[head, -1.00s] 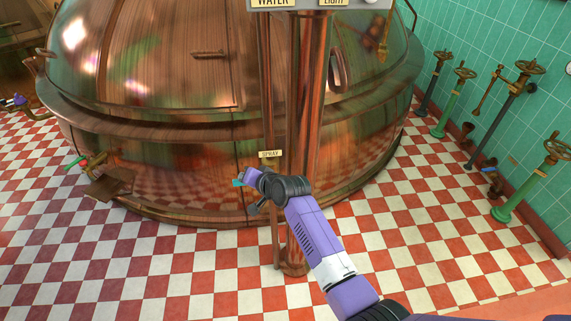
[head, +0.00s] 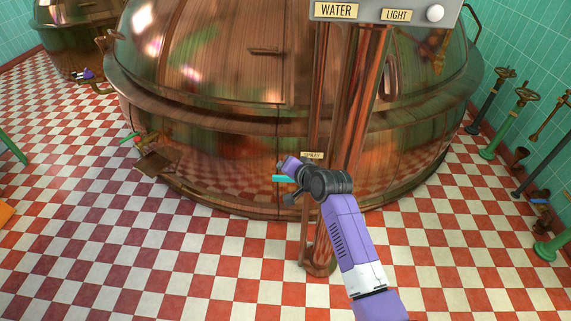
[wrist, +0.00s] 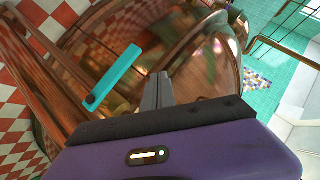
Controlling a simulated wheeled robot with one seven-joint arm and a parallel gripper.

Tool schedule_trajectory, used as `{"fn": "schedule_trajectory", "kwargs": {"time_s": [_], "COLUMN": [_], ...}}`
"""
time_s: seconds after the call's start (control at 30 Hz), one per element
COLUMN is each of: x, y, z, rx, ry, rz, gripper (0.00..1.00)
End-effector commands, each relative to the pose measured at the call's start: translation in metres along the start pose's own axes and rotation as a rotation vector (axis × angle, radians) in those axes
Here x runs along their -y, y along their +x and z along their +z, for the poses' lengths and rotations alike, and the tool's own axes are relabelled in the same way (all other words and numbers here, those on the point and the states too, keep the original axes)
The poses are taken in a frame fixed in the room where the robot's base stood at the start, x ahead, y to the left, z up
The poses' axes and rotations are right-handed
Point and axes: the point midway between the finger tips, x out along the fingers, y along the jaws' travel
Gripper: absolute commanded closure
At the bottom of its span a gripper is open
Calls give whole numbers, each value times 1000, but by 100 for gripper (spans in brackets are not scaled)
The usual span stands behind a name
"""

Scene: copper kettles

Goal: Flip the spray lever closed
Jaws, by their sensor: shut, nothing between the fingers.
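The spray lever is a flat teal bar (wrist: 115,73) in the wrist view, with a dark pivot at its lower left end beside a copper pipe. In the head view the teal lever (head: 283,178) sticks out to the left, roughly level, below the small SPRAY label (head: 312,155). My gripper (wrist: 158,88) is shut and empty, its grey fingertips to the right of the lever, with a gap showing in the wrist view. In the head view my gripper (head: 288,163) is just above the lever, and my wrist hides the lever's pivot end.
Copper pipes (head: 350,100) stand upright behind my arm, under a grey panel (head: 385,12) marked WATER and LIGHT. A large copper kettle (head: 230,130) fills the space behind. Valves (head: 523,97) line the green wall at right. The checkered floor at left is open.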

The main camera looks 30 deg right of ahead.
Motion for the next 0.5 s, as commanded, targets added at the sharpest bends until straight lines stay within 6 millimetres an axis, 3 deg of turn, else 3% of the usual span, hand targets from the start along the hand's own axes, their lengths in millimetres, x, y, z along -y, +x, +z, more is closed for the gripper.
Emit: {"fn": "schedule_trajectory", "kwargs": {"time_s": [0.3,0.5], "x": [26,35], "y": [-46,-61], "z": [7,9], "rx": [-3,-2], "ry": [0,0], "rz": [-2,-2], "gripper": [100,100]}}
